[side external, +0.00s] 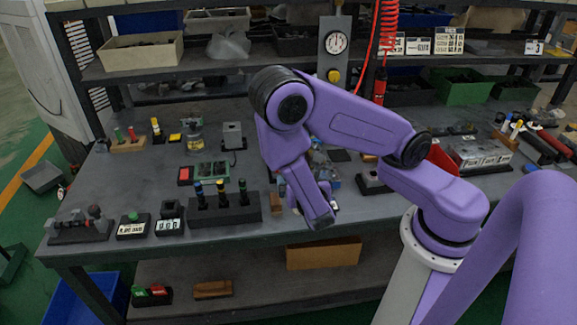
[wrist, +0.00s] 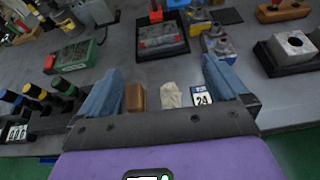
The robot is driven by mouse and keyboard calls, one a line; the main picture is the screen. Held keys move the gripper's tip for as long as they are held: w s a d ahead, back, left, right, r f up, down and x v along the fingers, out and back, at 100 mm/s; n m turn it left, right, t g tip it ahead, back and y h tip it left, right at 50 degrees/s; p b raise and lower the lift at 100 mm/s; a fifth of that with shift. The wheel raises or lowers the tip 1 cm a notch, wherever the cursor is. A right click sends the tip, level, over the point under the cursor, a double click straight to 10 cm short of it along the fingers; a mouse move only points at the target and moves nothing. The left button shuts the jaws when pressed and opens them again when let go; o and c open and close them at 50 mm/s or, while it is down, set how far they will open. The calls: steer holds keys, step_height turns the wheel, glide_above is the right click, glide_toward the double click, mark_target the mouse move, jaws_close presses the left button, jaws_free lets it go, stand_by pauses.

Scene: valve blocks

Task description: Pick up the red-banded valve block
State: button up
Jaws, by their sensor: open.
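My gripper (wrist: 163,72) is open in the wrist view, its two blue-grey fingers apart with nothing held between them. It hangs over the front part of the bench. Ahead of it, a grey block with small reddish marks sits in a black tray (wrist: 180,50). Grey valve-like blocks with blue parts (wrist: 217,44) stand right of that tray. A small red part (wrist: 156,13) shows behind it. I cannot tell which piece is the red-banded valve block. In the side view my arm hides much of this area.
A brown block (wrist: 137,97), a pale lump (wrist: 171,96) and a number card (wrist: 203,97) lie near the bench's front edge between the fingers in view. A black rack with colour-banded pegs (side external: 238,211) stands left. A grey block with a hole (wrist: 291,47) sits right.

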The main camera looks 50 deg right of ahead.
steer(key=shift+w+d+f, duration=0.25)
steer(key=shift+w+f, duration=0.05)
steer(key=shift+f, duration=0.1)
steer(key=x, duration=1.6)
steer(key=shift+w+f, duration=0.25)
steer(key=shift+w, duration=0.1)
steer(key=c, duration=1)
steer(key=shift+r, duration=0.1)
